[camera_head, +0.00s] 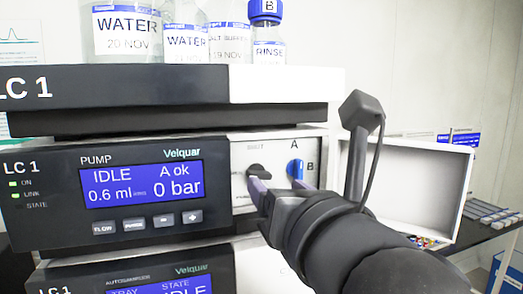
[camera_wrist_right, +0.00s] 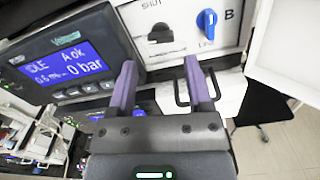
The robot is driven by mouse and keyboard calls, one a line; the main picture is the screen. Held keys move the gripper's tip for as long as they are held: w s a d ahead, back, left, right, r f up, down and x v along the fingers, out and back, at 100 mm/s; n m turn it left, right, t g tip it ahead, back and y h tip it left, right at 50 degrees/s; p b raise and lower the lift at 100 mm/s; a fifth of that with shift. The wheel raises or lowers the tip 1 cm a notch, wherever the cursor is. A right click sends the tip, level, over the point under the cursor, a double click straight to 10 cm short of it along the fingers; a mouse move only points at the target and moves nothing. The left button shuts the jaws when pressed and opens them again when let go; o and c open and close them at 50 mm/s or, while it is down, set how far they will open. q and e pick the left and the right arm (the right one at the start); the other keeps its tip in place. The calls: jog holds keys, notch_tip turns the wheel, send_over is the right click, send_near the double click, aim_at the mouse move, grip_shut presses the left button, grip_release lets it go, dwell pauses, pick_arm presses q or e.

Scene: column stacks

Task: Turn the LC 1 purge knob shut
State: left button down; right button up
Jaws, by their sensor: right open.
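The LC 1 pump module (camera_head: 120,160) shows IDLE and 0 bar on its blue screen. A black knob (camera_head: 257,170) is on its light panel, under a label that seems to read SHUT; it also shows in the wrist view (camera_wrist_right: 160,34). I cannot read its pointer angle for sure. My right gripper (camera_head: 278,186) is open and empty in front of the panel. In the wrist view its two purple fingers (camera_wrist_right: 160,65) stand apart, with the black knob beyond the gap between them, apparently not gripped. My left gripper is not in view.
A blue knob (camera_head: 296,168) marked A and B sits just right of the black knob. Bottles (camera_head: 187,43) stand on top of the stack. Another module (camera_head: 170,280) is below.

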aim_at(261, 174)
jog(key=x, duration=0.6)
jog(key=shift+f+p, duration=0.15)
jog(key=shift+p, duration=0.25)
grip_shut()
